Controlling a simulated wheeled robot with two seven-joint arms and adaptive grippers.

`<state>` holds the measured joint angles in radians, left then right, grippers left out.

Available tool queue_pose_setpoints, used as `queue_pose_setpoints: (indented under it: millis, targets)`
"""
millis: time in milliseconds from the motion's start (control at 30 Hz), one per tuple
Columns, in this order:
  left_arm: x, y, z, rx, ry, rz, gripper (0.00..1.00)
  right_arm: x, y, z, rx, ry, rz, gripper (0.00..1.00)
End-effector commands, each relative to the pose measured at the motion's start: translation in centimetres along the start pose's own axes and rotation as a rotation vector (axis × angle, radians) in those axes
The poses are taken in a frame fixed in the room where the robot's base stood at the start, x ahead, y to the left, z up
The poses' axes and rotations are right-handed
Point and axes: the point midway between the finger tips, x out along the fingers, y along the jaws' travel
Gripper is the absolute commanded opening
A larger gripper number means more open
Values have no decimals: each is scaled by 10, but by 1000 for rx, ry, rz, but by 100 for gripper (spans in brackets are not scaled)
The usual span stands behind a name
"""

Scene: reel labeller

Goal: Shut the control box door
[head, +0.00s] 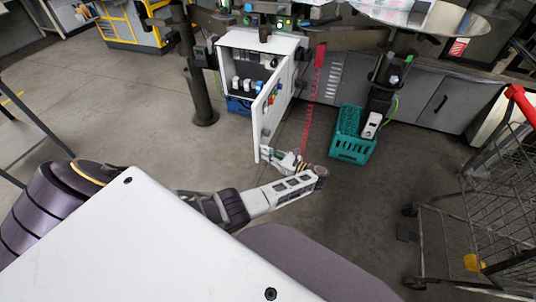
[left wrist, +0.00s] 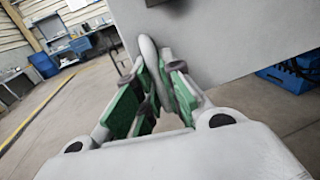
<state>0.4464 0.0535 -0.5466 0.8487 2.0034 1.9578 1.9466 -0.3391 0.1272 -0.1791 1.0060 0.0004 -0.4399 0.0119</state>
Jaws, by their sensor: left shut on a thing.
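The control box (head: 262,42) is a white cabinet at the top centre of the head view, with its front open and parts inside. Its white door (head: 266,122) stands swung out toward me, with coloured buttons on its visible face. My left gripper (head: 272,154) is at the door's lower free end. In the left wrist view my left gripper (left wrist: 153,72) has its green-padded fingers closed around a rounded grey piece (left wrist: 148,52) by the door panel (left wrist: 215,40). Whether that piece is a handle or the edge is unclear. My right gripper is not in view.
A teal crate (head: 352,152) stands on the floor right of the door. A red strip (head: 312,100) hangs beside the door. A wire cart (head: 480,200) stands at the right. A dark post (head: 196,80) stands left of the box. The floor at left is clear.

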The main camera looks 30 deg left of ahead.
Motion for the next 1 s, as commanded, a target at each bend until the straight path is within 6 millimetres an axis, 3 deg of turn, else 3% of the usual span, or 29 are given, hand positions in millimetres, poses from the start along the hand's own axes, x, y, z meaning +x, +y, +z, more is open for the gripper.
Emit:
queue_pose_setpoints:
  millis: [767, 1000]
  targets:
    - [29, 8, -2, -1, 2, -81, 0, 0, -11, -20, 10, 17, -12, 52]
    - [42, 11, -1, -1, 2, -121, 0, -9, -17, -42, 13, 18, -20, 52]
